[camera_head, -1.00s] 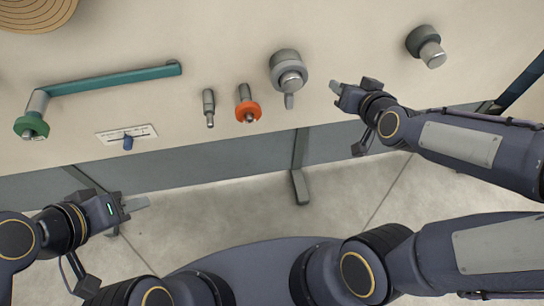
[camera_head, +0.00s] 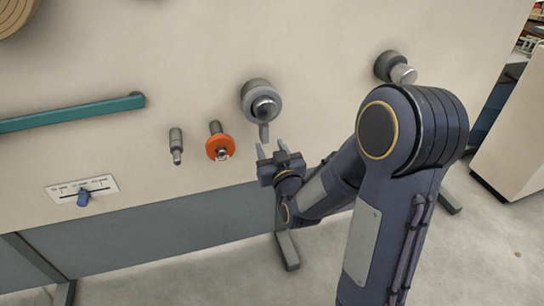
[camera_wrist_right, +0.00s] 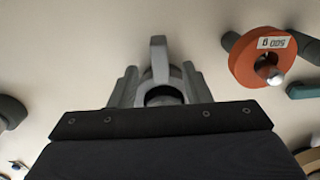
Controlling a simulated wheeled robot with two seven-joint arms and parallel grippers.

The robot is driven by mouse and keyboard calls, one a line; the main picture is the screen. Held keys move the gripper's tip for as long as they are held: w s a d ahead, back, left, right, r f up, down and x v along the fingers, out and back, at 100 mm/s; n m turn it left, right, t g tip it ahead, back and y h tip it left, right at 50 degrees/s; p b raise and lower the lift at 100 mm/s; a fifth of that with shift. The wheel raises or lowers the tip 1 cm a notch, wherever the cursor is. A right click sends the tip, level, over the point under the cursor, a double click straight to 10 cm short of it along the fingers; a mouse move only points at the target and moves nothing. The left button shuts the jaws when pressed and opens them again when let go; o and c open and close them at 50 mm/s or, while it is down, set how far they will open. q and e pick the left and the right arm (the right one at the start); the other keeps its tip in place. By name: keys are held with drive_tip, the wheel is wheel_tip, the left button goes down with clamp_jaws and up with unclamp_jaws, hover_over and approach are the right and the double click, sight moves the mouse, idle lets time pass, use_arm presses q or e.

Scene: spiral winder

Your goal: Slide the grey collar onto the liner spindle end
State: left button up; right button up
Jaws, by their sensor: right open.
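A grey collar with a short lever pointing down (camera_head: 262,100) sits around a metal-ended shaft on the cream panel. It also shows in the right wrist view (camera_wrist_right: 158,60), lever pointing up there. A second spindle, with a dark grey base and bright metal end (camera_head: 397,68), sticks out at the upper right. No label shows which is the liner spindle. My right gripper (camera_head: 273,148) is open and empty, just below the lever in the head view. In the wrist view its two fingers (camera_wrist_right: 160,88) stand on either side of the collar; contact cannot be told. My left gripper is out of view.
An orange disc (camera_head: 220,148) hangs on a peg left of the collar, with a small grey peg (camera_head: 176,146) beside it. A teal bar (camera_head: 70,114) and a blue-knobbed slider scale (camera_head: 83,190) are further left. My right arm covers the lower right panel.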

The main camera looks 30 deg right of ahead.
sight(266, 138)
drive_tip(key=shift+b+x, duration=0.55)
drive_tip(key=shift+x, duration=2.55)
drive_tip(key=shift+c, duration=0.4)
clamp_jaws()
